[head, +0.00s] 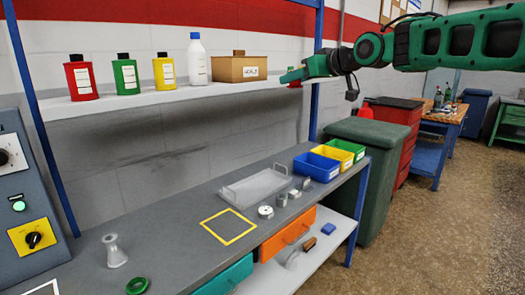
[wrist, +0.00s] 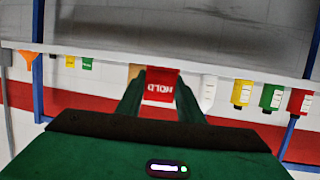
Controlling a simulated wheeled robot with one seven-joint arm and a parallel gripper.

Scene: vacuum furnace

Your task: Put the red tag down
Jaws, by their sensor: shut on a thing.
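The red tag (wrist: 161,86), with white lettering that reads HOLD upside down, is between the two green fingers of my gripper (wrist: 160,98) in the wrist view. The fingers are shut on it. In the head view my gripper (head: 291,76) reaches left from the arm, in front of the right part of the upper shelf (head: 150,104). A small bit of red, likely the tag (head: 295,84), shows just under the fingers. Most of the tag is hidden there. I cannot tell whether the tag touches the shelf.
A cardboard box (head: 238,69), white bottle (head: 196,62) and yellow, green and red bottles stand on the shelf. Below, the grey bench (head: 180,240) holds a yellow square outline (head: 229,226), a clear tray (head: 253,187), metal parts and coloured bins (head: 317,165). Blue posts (head: 317,70) flank the shelf.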

